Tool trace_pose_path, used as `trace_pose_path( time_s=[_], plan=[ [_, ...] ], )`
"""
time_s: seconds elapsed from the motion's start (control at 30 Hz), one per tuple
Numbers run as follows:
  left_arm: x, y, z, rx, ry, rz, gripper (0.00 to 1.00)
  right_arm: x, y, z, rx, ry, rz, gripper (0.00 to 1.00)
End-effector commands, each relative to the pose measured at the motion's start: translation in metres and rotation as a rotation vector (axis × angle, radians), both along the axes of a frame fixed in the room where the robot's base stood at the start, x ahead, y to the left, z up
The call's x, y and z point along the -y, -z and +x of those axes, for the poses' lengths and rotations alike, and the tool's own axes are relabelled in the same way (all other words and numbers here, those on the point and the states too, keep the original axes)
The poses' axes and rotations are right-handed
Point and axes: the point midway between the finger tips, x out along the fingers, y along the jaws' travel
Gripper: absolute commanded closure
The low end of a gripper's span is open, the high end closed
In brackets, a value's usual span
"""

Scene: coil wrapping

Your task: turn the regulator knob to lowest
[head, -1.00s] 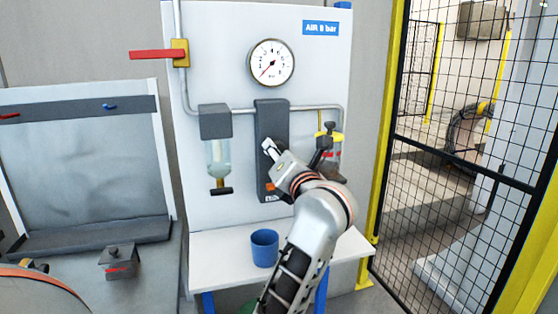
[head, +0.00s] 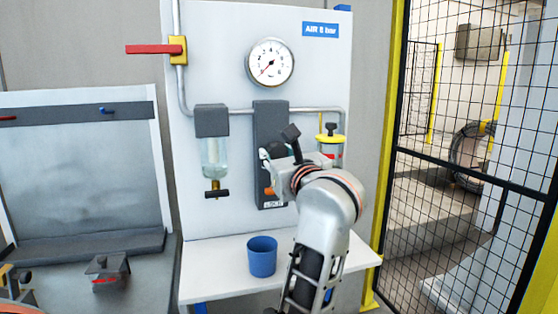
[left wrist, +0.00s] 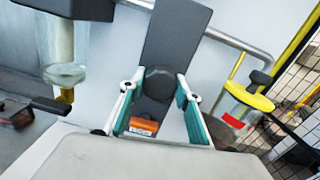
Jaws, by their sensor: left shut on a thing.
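The dark round regulator knob (left wrist: 158,84) is on the front of the tall dark grey regulator block (head: 270,112) on the white panel. In the left wrist view it sits between the two fingers of my left gripper (left wrist: 158,96). That gripper (head: 268,158) is shut on the knob; in the head view it hides most of it. The pressure gauge (head: 270,62) above has its red needle at the lower left, near the low end of the scale. My right gripper is not in view.
An orange piece (left wrist: 144,125) with a label is low on the block. A clear bowl (head: 215,155) hangs left, a yellow-topped unit (head: 329,140) stands right. A red-handled valve (head: 155,49) is upper left. A blue cup (head: 262,257) stands on the white shelf (head: 215,270).

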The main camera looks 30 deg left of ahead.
Motion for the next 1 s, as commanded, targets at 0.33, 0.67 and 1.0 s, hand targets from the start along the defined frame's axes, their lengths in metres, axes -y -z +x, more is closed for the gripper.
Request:
trace_pose_path(
  time_s=[0.33, 0.67, 1.0],
  plan=[
    [0.0, 0.0015, 0.0004, 0.044, 0.0, -0.043, 0.89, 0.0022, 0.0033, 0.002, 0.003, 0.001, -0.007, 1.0],
    [0.0, 0.0009, 0.0002, 0.046, 0.001, -0.043, 0.89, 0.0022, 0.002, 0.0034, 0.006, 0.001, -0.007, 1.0],
    [-0.0001, 0.0003, 0.0, 0.046, 0.0, -0.041, 0.51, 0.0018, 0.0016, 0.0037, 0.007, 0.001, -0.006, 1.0]
  ],
)
